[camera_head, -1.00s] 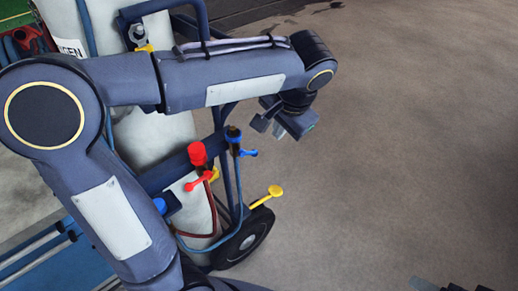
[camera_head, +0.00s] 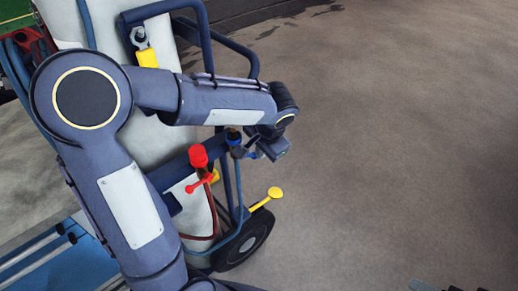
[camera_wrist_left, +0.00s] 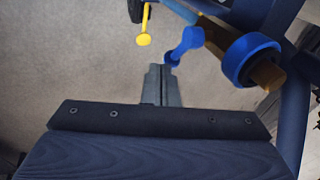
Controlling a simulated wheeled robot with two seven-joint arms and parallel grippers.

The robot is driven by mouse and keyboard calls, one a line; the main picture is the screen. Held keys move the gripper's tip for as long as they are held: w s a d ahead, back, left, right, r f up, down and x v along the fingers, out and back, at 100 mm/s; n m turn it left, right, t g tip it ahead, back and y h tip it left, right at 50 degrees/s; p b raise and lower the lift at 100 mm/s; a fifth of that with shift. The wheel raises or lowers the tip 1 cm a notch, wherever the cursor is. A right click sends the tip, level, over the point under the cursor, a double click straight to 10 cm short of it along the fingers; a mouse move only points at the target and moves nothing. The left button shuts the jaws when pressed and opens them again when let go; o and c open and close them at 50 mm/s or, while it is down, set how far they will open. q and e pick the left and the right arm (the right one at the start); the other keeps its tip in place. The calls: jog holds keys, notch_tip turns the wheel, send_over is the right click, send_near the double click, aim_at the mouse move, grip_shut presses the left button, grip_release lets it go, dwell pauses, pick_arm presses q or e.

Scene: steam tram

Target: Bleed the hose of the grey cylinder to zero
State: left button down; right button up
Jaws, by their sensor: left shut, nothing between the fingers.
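A pale grey cylinder (camera_head: 150,108) stands on a dark blue trolley at the left of the head view, partly behind my left arm. In the left wrist view the blue lever (camera_wrist_left: 185,45) and blue cap (camera_wrist_left: 250,60) show clearly. My left gripper (camera_head: 256,152) is shut and empty. Its fingertips (camera_wrist_left: 161,68) appear just short of the lever's rounded end; contact is unclear. Only a dark piece at the head view's bottom right may be my right gripper (camera_head: 450,287).
A yellow lever (camera_head: 265,198) sticks out above the trolley's black wheel (camera_head: 243,245). Red and blue hoses (camera_head: 238,228) hang below the valves. The floor (camera_head: 400,150) to the right is clear.

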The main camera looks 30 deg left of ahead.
pick_arm(q)
jog(key=shift+a+f, duration=0.2)
jog(key=shift+a, duration=0.15)
jog(key=shift+f+g+p, duration=0.1)
jog(key=shift+g+p, duration=0.2)
jog(key=shift+p, duration=0.2)
